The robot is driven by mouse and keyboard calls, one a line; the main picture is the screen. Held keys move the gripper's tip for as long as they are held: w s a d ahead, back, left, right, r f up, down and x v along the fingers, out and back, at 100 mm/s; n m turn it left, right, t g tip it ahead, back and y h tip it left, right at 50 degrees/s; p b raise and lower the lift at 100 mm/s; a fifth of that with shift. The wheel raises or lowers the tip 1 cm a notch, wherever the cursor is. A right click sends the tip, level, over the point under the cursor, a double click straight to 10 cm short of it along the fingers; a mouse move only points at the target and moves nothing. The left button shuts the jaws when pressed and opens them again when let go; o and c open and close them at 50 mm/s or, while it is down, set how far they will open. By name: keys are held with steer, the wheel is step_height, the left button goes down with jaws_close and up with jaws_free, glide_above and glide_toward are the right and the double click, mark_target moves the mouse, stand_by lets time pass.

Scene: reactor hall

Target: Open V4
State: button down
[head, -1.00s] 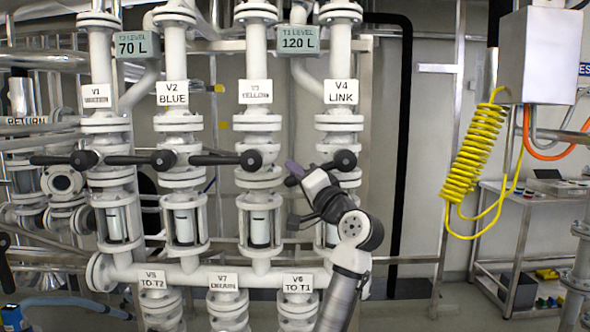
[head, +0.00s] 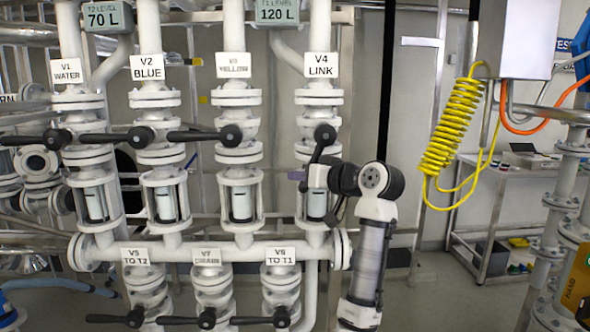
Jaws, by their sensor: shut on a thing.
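The V4 valve, labelled "V4 LINK" (head: 320,65), is on the rightmost white pipe of the upper row. Its black lever handle (head: 319,146) points steeply down and slightly left from its hub. My gripper (head: 304,178) is at the lower end of this lever and shut on it. My wrist and the fingers partly hide the lever's end. My arm comes up from below, right of the V4 pipe.
V1 (head: 57,138), V2 (head: 140,137) and V3 (head: 231,135) have levers pointing left, roughly level. The V6 valve (head: 281,316) is below. A yellow coiled hose (head: 452,130) hangs right. Displays read 70 L (head: 106,17) and 120 L (head: 278,11).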

steer(key=shift+d+f+n+h, duration=0.3)
steer(key=shift+d+h, duration=0.1)
steer(key=shift+d, duration=0.15)
steer(key=c, duration=1.3)
jaws_free()
steer(key=shift+r, duration=0.1)
steer(key=shift+a, duration=0.1)
